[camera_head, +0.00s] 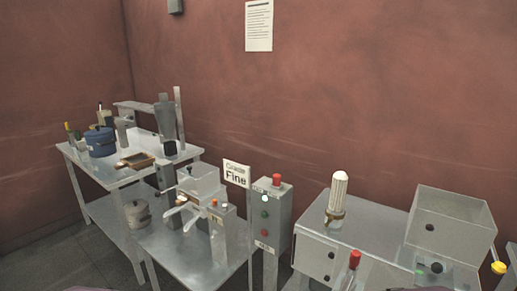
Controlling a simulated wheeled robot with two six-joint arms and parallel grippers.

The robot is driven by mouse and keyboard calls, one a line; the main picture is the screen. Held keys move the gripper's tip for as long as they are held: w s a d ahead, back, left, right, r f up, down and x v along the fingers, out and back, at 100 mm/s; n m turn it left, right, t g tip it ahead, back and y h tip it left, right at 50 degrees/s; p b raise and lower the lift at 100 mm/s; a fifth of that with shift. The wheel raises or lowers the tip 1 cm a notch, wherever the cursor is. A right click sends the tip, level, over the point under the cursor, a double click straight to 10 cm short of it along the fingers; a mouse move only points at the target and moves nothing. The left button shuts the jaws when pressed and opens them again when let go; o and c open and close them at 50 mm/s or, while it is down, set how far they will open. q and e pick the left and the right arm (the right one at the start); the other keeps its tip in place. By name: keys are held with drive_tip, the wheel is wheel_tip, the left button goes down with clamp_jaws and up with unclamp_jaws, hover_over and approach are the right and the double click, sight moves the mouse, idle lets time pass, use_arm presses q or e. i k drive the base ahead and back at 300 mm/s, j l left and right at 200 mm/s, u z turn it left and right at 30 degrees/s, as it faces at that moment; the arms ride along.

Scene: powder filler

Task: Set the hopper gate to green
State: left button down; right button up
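A grey metal machine (199,184) with a box-shaped top stands on the middle metal table. It may be the hopper, but I cannot tell for sure. Pale handle-like parts (193,221) stick out at its front, and a small post (219,231) with an orange top stands beside them. I cannot make out a gate or its colour setting. A grey control column (269,229) stands to its right, with a red knob (276,179) on top and a white light, a green button and a dark red one on its face. Neither of my grippers shows.
A "Fine" sign (236,173) stands behind the column. The left table (90,163) holds a blue pot (100,141), bottles and a tray. Red and yellow knobs stand at front right.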

sight(437, 267)
drive_tip(key=z, duration=1.05)
